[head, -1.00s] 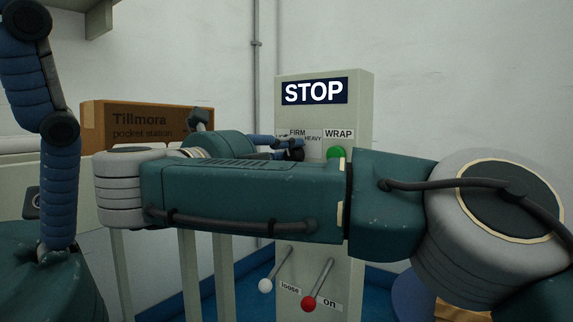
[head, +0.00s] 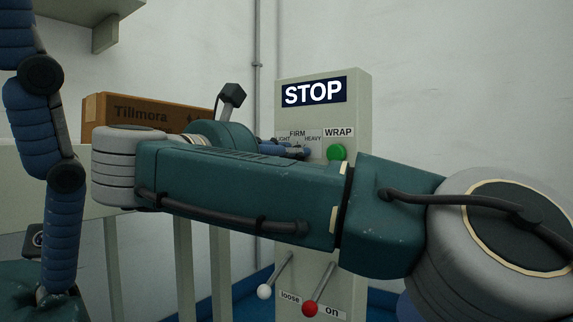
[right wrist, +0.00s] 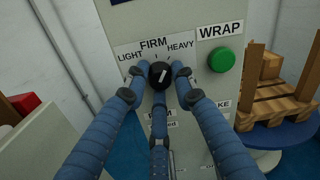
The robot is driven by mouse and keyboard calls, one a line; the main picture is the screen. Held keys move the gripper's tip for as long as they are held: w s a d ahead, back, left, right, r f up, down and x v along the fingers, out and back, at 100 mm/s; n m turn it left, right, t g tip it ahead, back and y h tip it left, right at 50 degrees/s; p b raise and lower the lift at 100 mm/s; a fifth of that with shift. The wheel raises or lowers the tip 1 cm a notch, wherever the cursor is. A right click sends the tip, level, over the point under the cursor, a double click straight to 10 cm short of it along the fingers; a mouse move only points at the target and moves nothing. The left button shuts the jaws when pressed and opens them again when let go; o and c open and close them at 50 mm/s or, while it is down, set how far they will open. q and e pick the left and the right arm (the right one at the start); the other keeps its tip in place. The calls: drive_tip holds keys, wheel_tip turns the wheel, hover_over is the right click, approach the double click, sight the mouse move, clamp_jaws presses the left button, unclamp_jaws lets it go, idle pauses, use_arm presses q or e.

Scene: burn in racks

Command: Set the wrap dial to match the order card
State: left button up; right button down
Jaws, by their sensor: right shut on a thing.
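The wrap dial is a black round knob (right wrist: 160,73) with a white pointer mark, on a pale machine panel. In the right wrist view the pointer leans slightly right of straight up, near FIRM. The labels LIGHT, FIRM and HEAVY (right wrist: 152,50) arc above it. My right gripper (right wrist: 157,79) is shut on the knob, its blue fingers around it. In the head view this gripper (head: 292,151) is small and partly hidden behind my right arm, and the dial is hidden. One blue finger of my left gripper (head: 48,135) shows at the left edge. I cannot make out an order card.
A green button (head: 336,152) sits under WRAP, right of the dial. A STOP sign (head: 313,92) is above. White-tipped (head: 264,292) and red-tipped (head: 310,308) levers are below. A brown Tillmora box (head: 150,108) stands left. Wooden pallets (right wrist: 277,95) are at right.

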drive_tip(key=shift+f+m, duration=0.1)
drive_tip(key=shift+m, duration=0.5)
drive_tip(key=c, duration=1.4)
unclamp_jaws()
